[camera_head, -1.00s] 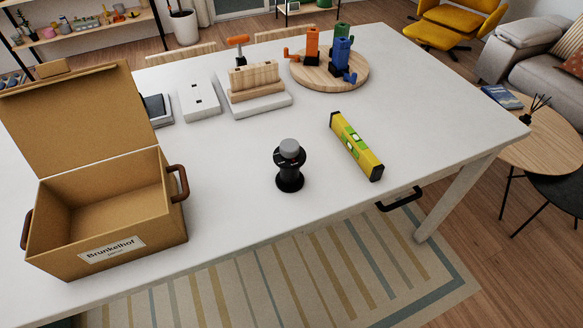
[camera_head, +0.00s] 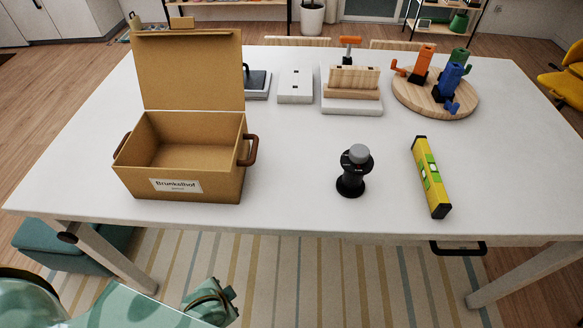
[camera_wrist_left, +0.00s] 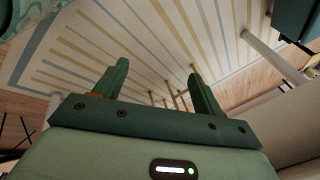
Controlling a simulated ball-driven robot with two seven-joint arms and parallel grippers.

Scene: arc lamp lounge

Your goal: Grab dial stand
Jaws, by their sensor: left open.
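The dial stand (camera_head: 351,182), a black spool-shaped stand with a grey cap, stands upright on the white table near its front edge, right of the cardboard box. My green left arm shows at the lower left of the head view, below the table's front edge and well away from the stand. In the left wrist view my left gripper (camera_wrist_left: 158,70) has its two fingers spread with nothing between them, above the striped rug. The stand is not seen in that view. My right gripper is in neither view.
An open cardboard box (camera_head: 221,188) with brown handles stands left of the stand. A yellow level (camera_head: 430,176) lies to its right. A wooden block on a white base (camera_head: 352,106) and a round board (camera_head: 405,95) with coloured clamps sit behind. The white table (camera_head: 300,170) is bare between box and stand.

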